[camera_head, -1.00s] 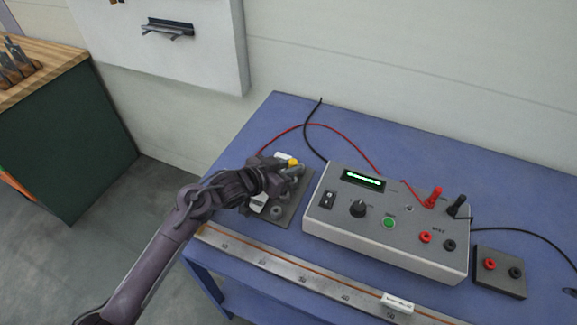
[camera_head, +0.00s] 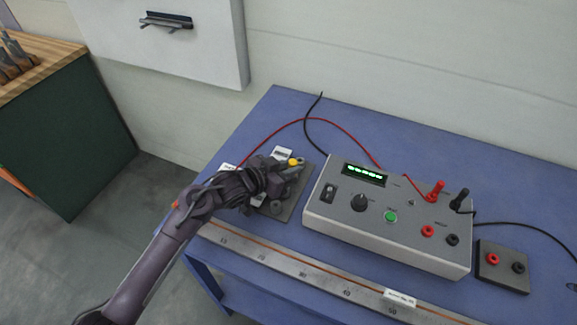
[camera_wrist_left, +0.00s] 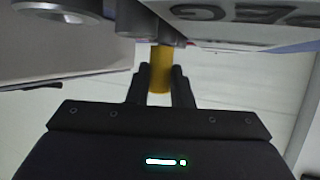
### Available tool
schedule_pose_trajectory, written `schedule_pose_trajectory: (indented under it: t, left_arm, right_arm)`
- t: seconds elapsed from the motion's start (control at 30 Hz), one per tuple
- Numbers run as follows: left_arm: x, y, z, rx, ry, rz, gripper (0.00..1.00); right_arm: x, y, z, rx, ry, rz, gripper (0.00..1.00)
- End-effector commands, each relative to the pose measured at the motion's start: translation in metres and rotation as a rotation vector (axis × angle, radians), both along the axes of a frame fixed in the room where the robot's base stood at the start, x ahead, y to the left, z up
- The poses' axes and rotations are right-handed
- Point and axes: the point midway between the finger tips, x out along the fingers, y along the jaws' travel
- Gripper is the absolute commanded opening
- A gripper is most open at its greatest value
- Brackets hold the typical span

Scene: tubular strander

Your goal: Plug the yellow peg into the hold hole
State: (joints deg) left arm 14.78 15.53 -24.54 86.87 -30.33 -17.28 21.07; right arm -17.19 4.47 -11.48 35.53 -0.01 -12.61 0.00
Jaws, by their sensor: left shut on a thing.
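The yellow peg (camera_head: 293,162) shows as a small yellow spot at my left gripper (camera_head: 284,170) over the grey plate (camera_head: 292,208) on the blue table. In the left wrist view the yellow peg (camera_wrist_left: 161,70) stands between the two dark fingers of my left gripper (camera_wrist_left: 161,88), which is shut on it. Its far end meets a grey round part (camera_wrist_left: 160,38); I cannot tell whether it is inside a hole or just touching. My gripper hides much of the plate and any hold hole. My right gripper is not in view.
A grey instrument box (camera_head: 390,217) with a green display stands right of the plate. Red and black cables run behind it. A metal ruler (camera_head: 300,280) lies along the front edge. A small socket box (camera_head: 503,268) sits at right.

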Motion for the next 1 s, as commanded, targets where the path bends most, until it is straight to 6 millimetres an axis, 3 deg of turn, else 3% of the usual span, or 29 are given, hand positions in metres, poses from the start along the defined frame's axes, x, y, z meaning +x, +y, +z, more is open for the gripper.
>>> schedule_pose_trajectory:
  t: [0.03,0.2,0.57,1.0]
  left_arm:
    - [0.0,0.0,0.0,-0.001,-0.001,0.0,0.23]
    - [0.0,0.0,0.0,0.0,0.0,0.0,0.45]
    - [-0.004,0.005,0.001,0.001,0.0,0.001,0.45]
    - [-0.046,0.047,0.025,0.002,0.0,0.001,0.45]
  right_arm:
    - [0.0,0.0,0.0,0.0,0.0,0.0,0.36]
    - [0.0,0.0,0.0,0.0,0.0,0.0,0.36]
    - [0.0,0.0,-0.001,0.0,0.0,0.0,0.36]
    - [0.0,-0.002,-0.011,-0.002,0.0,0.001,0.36]
